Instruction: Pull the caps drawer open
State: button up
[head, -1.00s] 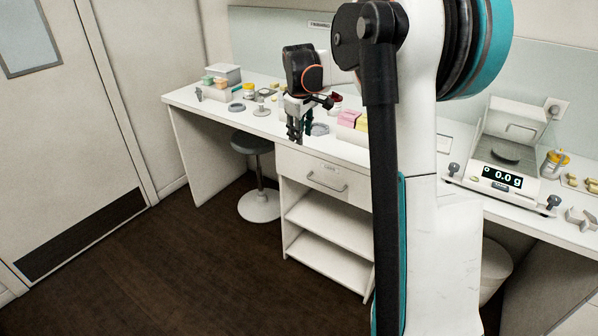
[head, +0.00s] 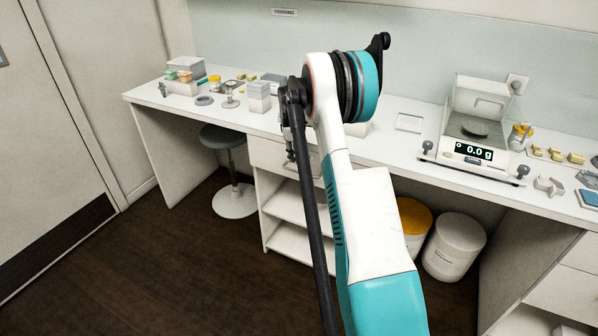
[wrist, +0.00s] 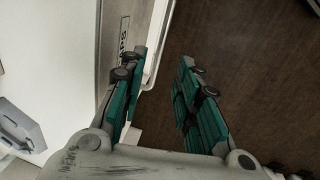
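The caps drawer (head: 266,153) is the white drawer under the bench top; its front looks flush with the cabinet. In the wrist view its front (wrist: 114,30) shows at upper left with a partly hidden label. The bar handle (wrist: 158,45) runs down beside the front. My gripper (wrist: 160,60) is open, its two dark green fingers apart. The handle bar lies in the gap between them, close to the left finger. I cannot tell whether a finger touches it. In the head view my gripper (head: 290,148) is at the drawer front, largely hidden by my arm.
Open shelves (head: 290,208) are below the drawer. A round stool (head: 228,140) stands to the left. Two tubs, one yellow-topped (head: 413,216) and one white (head: 455,245), stand under the bench at right. The balance (head: 473,152) is on the bench. The floor in front is clear.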

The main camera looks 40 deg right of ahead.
aim_at(299, 168)
jog(key=f, duration=0.2)
jog(key=d+f+b, duration=0.1)
jog(key=f, duration=0.2)
jog(key=f+b, duration=0.1)
jog(key=f, duration=0.2)
jog(key=shift+w+d, duration=0.2)
jog(key=shift+w, duration=0.1)
jog(key=shift+r, duration=0.1)
grip_shut()
